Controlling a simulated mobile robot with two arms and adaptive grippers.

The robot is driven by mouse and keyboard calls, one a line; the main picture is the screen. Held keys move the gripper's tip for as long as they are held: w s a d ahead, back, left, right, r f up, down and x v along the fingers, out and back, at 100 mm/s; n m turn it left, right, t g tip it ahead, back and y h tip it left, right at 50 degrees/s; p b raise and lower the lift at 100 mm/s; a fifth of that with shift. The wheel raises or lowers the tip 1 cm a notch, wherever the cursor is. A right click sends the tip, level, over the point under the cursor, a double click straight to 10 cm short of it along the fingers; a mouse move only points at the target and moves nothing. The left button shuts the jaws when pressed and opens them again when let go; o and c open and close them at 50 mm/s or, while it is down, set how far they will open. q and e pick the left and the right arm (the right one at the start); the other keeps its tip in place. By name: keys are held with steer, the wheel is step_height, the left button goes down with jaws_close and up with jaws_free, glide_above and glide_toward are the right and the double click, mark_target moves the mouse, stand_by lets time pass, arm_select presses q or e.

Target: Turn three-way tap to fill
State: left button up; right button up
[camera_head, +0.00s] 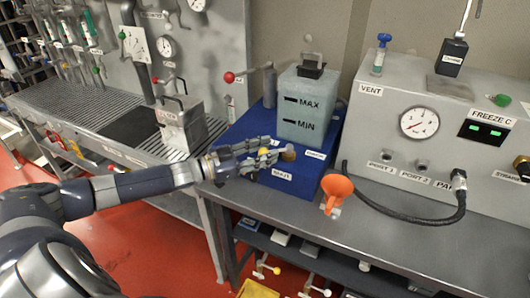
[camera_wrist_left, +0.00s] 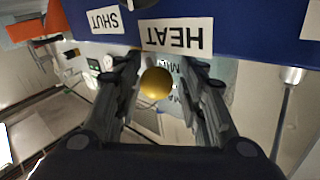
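The tap's handle shows as a yellow ball knob (camera_wrist_left: 155,83) at the front of the blue base (camera_head: 311,183) under the water tank. The wrist view shows a label reading HEAT (camera_wrist_left: 178,36) close by the knob and one reading SHUT (camera_wrist_left: 104,21) to its left. My left gripper (camera_head: 277,157) is at the front of the base, its fingers open on either side of the yellow knob. In the wrist view the left gripper (camera_wrist_left: 160,70) has a visible gap at the right of the knob. The tap body is mostly hidden. My right gripper is out of view.
The translucent tank (camera_head: 307,104) marked MAX and MIN stands on the base. A red-knobbed lever (camera_head: 229,77) is behind left. The grey bench front (camera_head: 430,265) is clear.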

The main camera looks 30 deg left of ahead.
arm_select(q)
steer(key=shift+s+f, duration=0.1)
steer(key=shift+s, duration=0.1)
steer(key=shift+s+a+f, duration=0.1)
steer(key=shift+s+a, duration=0.25)
steer(key=shift+s, duration=0.2)
steer(key=v, duration=1)
steer(key=shift+s+a, duration=0.15)
stand_by(0.4)
stand_by(0.5)
